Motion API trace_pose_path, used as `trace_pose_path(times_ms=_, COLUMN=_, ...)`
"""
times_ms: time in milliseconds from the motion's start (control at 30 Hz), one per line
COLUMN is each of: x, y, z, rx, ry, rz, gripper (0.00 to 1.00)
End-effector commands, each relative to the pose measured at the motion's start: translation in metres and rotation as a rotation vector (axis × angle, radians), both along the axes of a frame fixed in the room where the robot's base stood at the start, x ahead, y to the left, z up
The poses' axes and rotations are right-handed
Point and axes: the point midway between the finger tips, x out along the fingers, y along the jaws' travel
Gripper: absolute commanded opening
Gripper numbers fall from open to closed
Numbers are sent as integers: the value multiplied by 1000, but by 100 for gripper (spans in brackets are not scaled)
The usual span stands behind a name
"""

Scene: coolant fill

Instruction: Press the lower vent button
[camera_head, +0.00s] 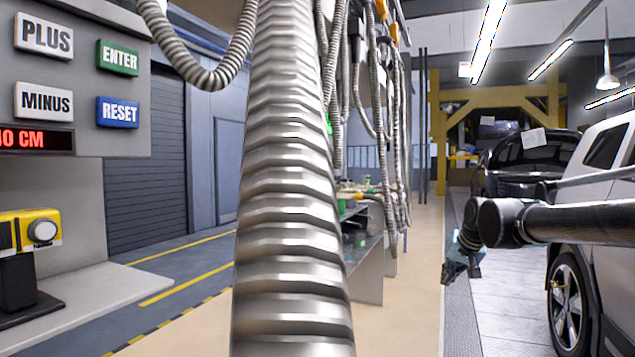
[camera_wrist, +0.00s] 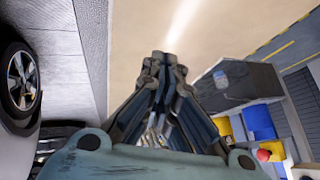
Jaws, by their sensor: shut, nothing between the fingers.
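No button labelled as a vent button can be made out in either view. My gripper (camera_head: 460,268) hangs at the right of the head view, at the end of my dark arm, well apart from anything it could press. In the wrist view the fingers of my gripper (camera_wrist: 165,62) are together and empty, pointing over the bare tan floor. A grey panel (camera_head: 75,100) at the left of the head view carries PLUS, MINUS, ENTER and RESET buttons and a red display. A yellow device (camera_head: 30,232) with a white round knob stands below it.
A large ribbed metal hose (camera_head: 290,190) blocks the middle of the head view. A silver car (camera_head: 600,225) stands right of my arm, and a dark car (camera_head: 525,160) behind. Blue (camera_wrist: 258,120) and yellow containers lie right in the wrist view. The tan floor is clear.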

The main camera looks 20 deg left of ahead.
Motion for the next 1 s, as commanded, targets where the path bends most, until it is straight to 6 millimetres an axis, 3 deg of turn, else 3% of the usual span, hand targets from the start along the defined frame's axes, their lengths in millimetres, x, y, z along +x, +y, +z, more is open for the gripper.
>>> trace_pose_path(times_ms=100, x=40, y=41, z=40, rx=84, ry=-64, rz=2, gripper=0)
trace_pose_path(times_ms=300, x=99, y=113, z=105, rx=244, ry=-157, rz=-5, gripper=0)
trace_pose_path(times_ms=600, x=169, y=234, z=198, rx=515, ry=-260, rz=-17, gripper=0)
trace_pose_path(times_ms=800, x=195, y=300, z=242, rx=669, ry=-297, rz=-26, gripper=0)
trace_pose_path(times_ms=1000, x=205, y=330, z=261, rx=744, ry=-307, rz=-33, gripper=0)
